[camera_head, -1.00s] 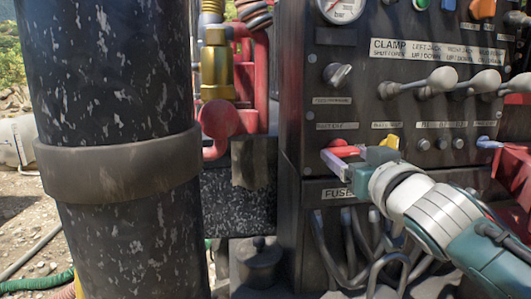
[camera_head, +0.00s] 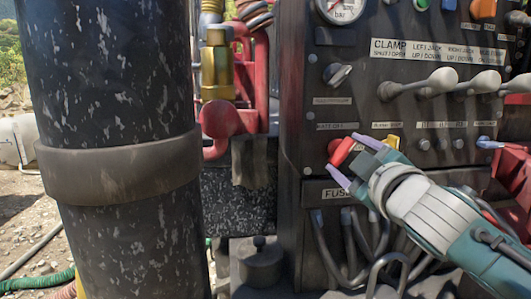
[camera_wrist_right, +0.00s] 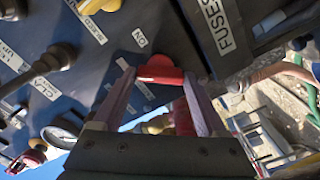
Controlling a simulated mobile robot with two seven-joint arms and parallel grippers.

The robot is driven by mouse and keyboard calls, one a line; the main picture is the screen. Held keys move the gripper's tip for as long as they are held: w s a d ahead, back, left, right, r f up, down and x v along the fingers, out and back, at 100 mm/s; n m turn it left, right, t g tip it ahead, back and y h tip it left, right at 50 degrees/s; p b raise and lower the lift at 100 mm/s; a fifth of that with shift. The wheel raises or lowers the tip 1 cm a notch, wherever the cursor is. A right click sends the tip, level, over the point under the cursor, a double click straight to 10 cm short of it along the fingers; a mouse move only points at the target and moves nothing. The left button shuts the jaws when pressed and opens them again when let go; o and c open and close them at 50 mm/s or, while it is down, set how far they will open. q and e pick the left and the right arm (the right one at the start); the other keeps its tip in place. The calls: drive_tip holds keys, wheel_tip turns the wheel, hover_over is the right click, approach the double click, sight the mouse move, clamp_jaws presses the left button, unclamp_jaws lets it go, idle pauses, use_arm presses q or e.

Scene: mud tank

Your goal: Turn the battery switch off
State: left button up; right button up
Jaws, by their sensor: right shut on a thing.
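The battery switch has a red handle (camera_head: 343,151), set on the dark control panel below a small label that seems to read "BATT OFF". The handle slants up to the right in the head view. My right gripper (camera_head: 356,160) reaches in from the lower right with one finger above and one below the handle, shut on it. In the right wrist view the red handle (camera_wrist_right: 160,71) shows between the fingertips of my right gripper (camera_wrist_right: 158,76). The fingers partly hide the switch. My left gripper is out of view.
A yellow part (camera_head: 393,142) sits just right of the switch. Grey-knobbed levers (camera_head: 443,78) stick out above right. Cables (camera_head: 350,240) hang below the fuse label. A thick black column (camera_head: 110,80) stands at the left, with a red valve part (camera_head: 219,118) beyond it.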

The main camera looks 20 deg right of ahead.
drive_tip(key=n, duration=0.3)
drive_tip(key=shift+n, duration=2.3)
drive_tip(key=o, duration=1.3)
drive_tip(key=shift+s, duration=0.1)
drive_tip(key=v, duration=0.9)
drive_tip(key=shift+s, duration=0.4)
